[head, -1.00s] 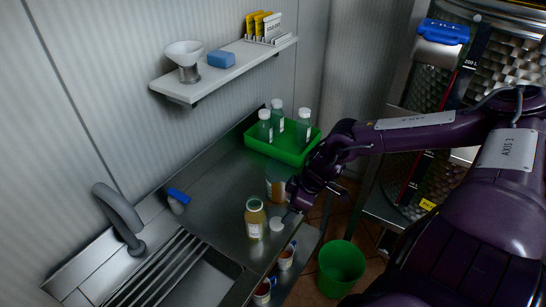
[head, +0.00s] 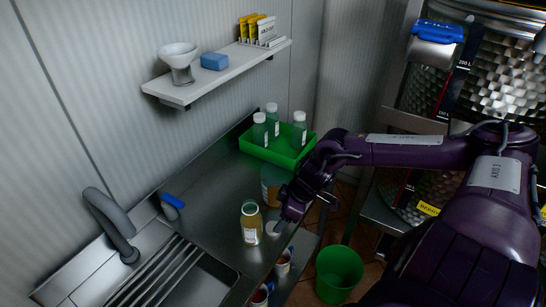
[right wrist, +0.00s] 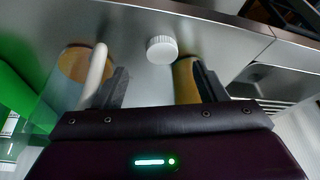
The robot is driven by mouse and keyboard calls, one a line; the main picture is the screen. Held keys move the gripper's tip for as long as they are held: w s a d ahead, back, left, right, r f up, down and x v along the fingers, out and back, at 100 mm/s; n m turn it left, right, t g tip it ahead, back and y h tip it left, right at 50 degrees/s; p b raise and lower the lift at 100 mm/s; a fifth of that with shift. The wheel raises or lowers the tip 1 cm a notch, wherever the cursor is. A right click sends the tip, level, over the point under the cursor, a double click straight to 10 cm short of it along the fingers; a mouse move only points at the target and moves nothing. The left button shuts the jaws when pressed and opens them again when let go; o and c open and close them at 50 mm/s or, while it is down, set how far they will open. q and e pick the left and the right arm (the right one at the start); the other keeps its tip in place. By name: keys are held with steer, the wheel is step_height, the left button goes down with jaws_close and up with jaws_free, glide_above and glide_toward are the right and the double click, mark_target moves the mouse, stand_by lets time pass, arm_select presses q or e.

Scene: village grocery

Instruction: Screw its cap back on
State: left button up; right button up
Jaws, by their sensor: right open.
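An open bottle (head: 251,227) with amber liquid and a pale label stands upright on the steel counter. In the right wrist view the bottle (right wrist: 186,84) is near the right finger, partly hidden by it. A white ribbed cap (head: 272,228) lies on the counter to the right of the bottle, apart from it; the cap also shows in the right wrist view (right wrist: 162,49), ahead of the gap between the fingers. My right gripper (head: 284,213) is open and empty, low over the counter close to the cap. My left gripper is not in view.
A jug (head: 270,187) with amber contents stands behind the gripper; its pale handle (right wrist: 97,66) is near the left finger. A green tray (head: 285,157) holds three capped bottles. A sink (head: 205,283) and tap are at left. A green bin (head: 339,272) stands on the floor.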

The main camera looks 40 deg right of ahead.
mark_target(276, 223)
steer(key=shift+x, duration=2.6)
steer(key=shift+s+a+r, duration=0.1)
steer(key=shift+a, duration=0.05)
steer(key=c, duration=1.1)
steer(key=shift+o, duration=0.2)
step_height(276, 223, up, 20)
steer(key=b, duration=0.1)
